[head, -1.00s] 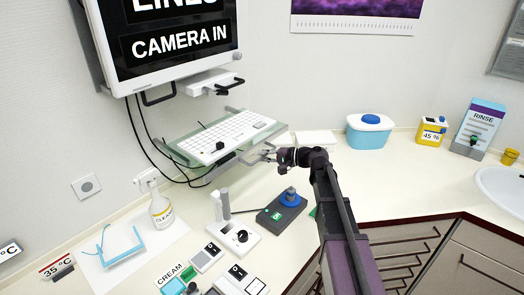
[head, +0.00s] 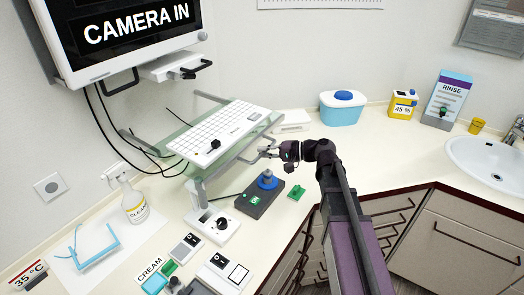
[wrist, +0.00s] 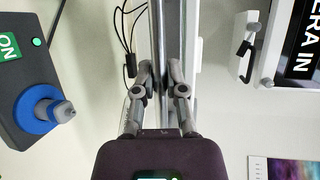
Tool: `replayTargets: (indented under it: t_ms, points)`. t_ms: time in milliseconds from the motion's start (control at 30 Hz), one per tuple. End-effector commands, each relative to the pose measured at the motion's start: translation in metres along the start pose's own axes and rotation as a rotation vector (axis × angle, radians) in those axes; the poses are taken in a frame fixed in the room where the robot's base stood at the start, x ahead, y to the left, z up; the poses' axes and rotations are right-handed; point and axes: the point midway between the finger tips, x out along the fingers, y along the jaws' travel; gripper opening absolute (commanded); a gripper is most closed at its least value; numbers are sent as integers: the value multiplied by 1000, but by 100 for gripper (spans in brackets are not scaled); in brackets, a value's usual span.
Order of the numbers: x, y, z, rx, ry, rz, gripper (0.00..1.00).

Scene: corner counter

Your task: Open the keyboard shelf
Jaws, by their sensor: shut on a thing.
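The keyboard shelf (head: 178,140) is a glass plate in a grey frame on the wall side of the counter, with a white keyboard (head: 222,132) on it. Its grey front bar (head: 232,164) runs along the near right side. My gripper (head: 264,153) is at that bar. In the wrist view, my gripper's fingers (wrist: 161,72) close from both sides on the long grey bar (wrist: 163,30). The exact contact is partly hidden by the fingers. Rear rails show behind the glass, with a gap between them and the keyboard.
A monitor (head: 120,35) hangs at upper left. Below the shelf stand a grey device with a blue knob (head: 267,181) and a white box with a black knob (head: 213,222). A spray bottle (head: 133,200) stands left. A blue tub (head: 342,108) and a sink (head: 488,158) are right.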

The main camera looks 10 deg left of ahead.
Motion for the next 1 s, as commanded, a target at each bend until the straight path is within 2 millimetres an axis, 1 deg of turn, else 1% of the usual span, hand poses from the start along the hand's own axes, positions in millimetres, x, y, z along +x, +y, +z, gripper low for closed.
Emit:
replayTargets:
  t_ms: [33,233,267,300,333,367,1000]
  points:
    - [0,-2,-5,0,11,-5,0]
    - [4,-3,-4,0,5,-6,0]
    - [5,-3,-3,0,4,-6,24]
    - [6,-3,-3,0,3,-6,36]
    - [6,-3,-2,0,1,-6,45]
    - [7,-3,-2,-1,0,-6,51]
    - [8,-2,1,-2,-6,-2,51]
